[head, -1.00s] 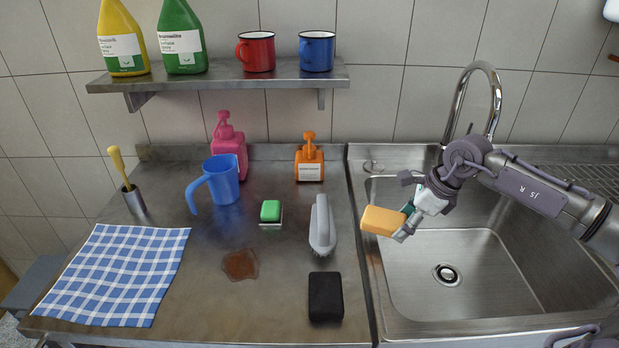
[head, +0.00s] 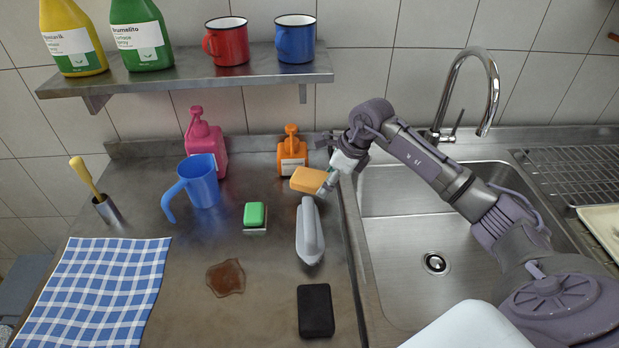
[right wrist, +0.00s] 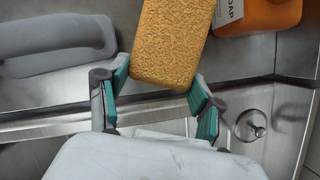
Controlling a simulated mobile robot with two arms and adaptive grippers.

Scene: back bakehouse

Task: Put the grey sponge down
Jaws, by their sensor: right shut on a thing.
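My right gripper (head: 330,181) is shut on an orange-yellow sponge (head: 308,179), not a grey one. The sponge is just in front of the orange soap dispenser (head: 291,155) and behind the grey-handled brush (head: 309,232); I cannot tell whether it touches the counter. In the right wrist view the sponge (right wrist: 170,40) sits between the green-lined fingers (right wrist: 160,82). A dark, nearly black block (head: 315,310), possibly a sponge, lies at the counter's front right. I see no clearly grey sponge. My left gripper is not in view.
On the steel counter are a green-and-white sponge (head: 254,215), a brown spill (head: 226,278), a blue jug (head: 201,183), a pink bottle (head: 207,140) and a checked cloth (head: 105,290). The sink (head: 410,235) is at right. A shelf (head: 190,79) hangs above.

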